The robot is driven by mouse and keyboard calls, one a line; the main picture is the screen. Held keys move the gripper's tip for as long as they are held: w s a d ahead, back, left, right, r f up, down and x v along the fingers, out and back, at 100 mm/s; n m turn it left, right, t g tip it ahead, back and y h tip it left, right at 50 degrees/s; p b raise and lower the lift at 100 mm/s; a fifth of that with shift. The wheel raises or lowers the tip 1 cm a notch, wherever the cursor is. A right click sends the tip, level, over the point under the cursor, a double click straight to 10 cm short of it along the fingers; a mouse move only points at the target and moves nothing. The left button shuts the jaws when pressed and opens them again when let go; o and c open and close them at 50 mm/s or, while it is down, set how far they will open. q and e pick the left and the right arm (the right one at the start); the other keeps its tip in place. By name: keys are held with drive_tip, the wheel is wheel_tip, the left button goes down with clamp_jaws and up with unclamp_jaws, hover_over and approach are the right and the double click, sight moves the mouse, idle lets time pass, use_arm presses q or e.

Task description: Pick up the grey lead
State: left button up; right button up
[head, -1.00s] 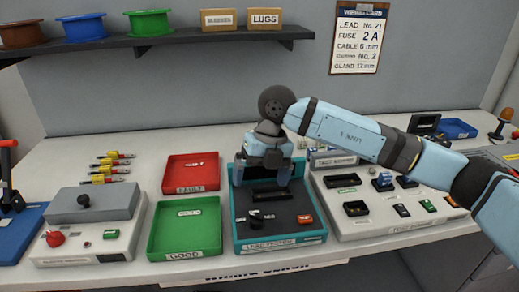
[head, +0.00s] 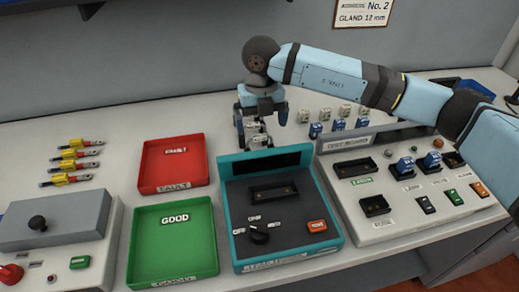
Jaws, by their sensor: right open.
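My right gripper (head: 261,122) points down behind the teal lead checker (head: 283,213), its two dark blue fingers apart. A small pale grey piece (head: 257,139) shows between and just below the fingers, at the checker's back edge. It may be the grey lead, but its shape is mostly hidden and I cannot tell whether the fingers touch it. Several leads with yellow and red sleeves and grey ends (head: 76,163) lie on the bench at the left. My left gripper is not in view.
A red FAULT tray (head: 174,187) and a green GOOD tray (head: 174,268) stand left of the checker. A test board (head: 400,215) stands to its right. Several small pale and blue parts (head: 338,124) stand behind the board. The bench behind the red tray is clear.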

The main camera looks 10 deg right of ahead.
sight(260, 135)
drive_tip(key=shift+a+f, duration=0.15)
drive_tip(key=shift+f, duration=3.2)
drive_tip(key=c, duration=0.9)
